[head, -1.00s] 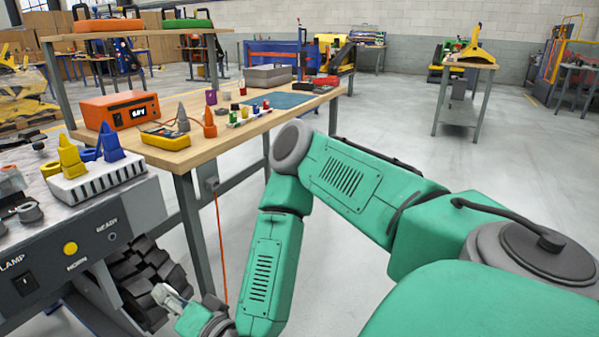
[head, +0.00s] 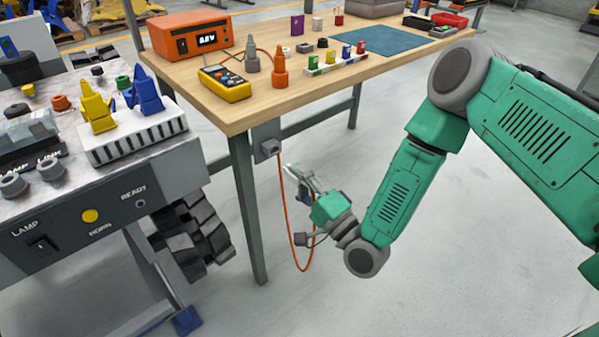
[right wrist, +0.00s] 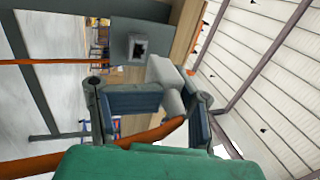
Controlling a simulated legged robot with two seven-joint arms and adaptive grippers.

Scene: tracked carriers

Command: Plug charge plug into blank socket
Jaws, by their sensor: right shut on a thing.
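My right gripper (head: 292,173) is in front of the workbench leg, below the bench top. In the right wrist view my right gripper (right wrist: 168,108) is shut on a pale grey charge plug (right wrist: 168,78), with an orange cable (right wrist: 160,131) running close by. In the head view the orange cable (head: 288,225) hangs in a loop under the gripper. A grey box (head: 270,148) with a dark opening is fixed at the bench edge; it also shows in the right wrist view (right wrist: 138,47), apart from the plug. I cannot tell which socket is blank. My left gripper is out of view.
The carrier's dark panel (head: 70,240) at left has LAMP, HORN and READY markings and a small round port (head: 141,203). A white ribbed block (head: 135,140) sits on top. The workbench (head: 240,107) bears a meter (head: 224,83) and an orange unit (head: 185,37).

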